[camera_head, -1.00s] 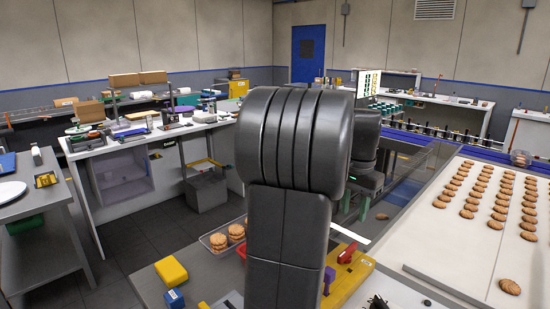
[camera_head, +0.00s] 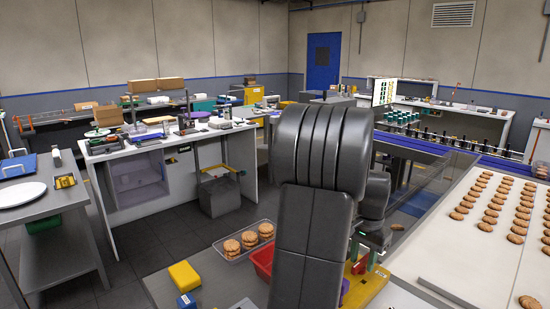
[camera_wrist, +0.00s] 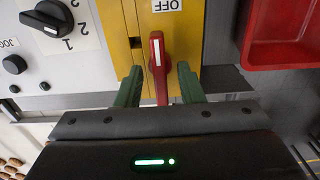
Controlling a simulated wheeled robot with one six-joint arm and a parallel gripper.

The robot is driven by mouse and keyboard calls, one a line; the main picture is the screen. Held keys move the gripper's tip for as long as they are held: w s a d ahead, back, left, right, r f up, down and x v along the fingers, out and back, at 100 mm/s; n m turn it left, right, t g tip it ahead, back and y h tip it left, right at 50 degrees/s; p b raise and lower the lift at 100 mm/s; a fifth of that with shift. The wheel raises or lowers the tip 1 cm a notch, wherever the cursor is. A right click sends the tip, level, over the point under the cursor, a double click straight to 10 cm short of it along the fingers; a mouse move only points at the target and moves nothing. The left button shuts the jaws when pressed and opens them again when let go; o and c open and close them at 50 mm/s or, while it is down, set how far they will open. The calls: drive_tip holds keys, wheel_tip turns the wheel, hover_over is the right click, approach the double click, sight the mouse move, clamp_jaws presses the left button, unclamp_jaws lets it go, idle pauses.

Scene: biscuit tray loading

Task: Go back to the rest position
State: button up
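My gripper (camera_wrist: 158,74) is open, with its two green fingers apart in the wrist view. A red switch handle (camera_wrist: 157,50) stands between the fingers, with a visible gap on each side. It is mounted on a yellow panel (camera_wrist: 190,30) beside a label reading OFF. In the head view the handle (camera_head: 360,264) shows just right of my dark arm. My arm hides part of the yellow panel there, and the fingertips are not clear in that view.
A red bin (camera_wrist: 283,58) lies right of the panel. A black knob (camera_wrist: 46,18) is at left. In the head view, a biscuit tray (camera_head: 232,257) and yellow block (camera_head: 184,276) sit left of my arm. A white conveyor (camera_head: 450,252) with several biscuits lies right.

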wheel_tip(320, 180, up, 14)
wheel_tip(320, 180, down, 14)
drive_tip(key=shift+f, duration=0.1)
drive_tip(key=n+b, duration=0.1)
drive_tip(key=n, duration=0.4)
drive_tip(key=shift+b, duration=0.3)
drive_tip(key=n+b, duration=0.1)
drive_tip(key=n, duration=0.3)
drive_tip(key=shift+n+b, duration=0.3)
idle(0.5)
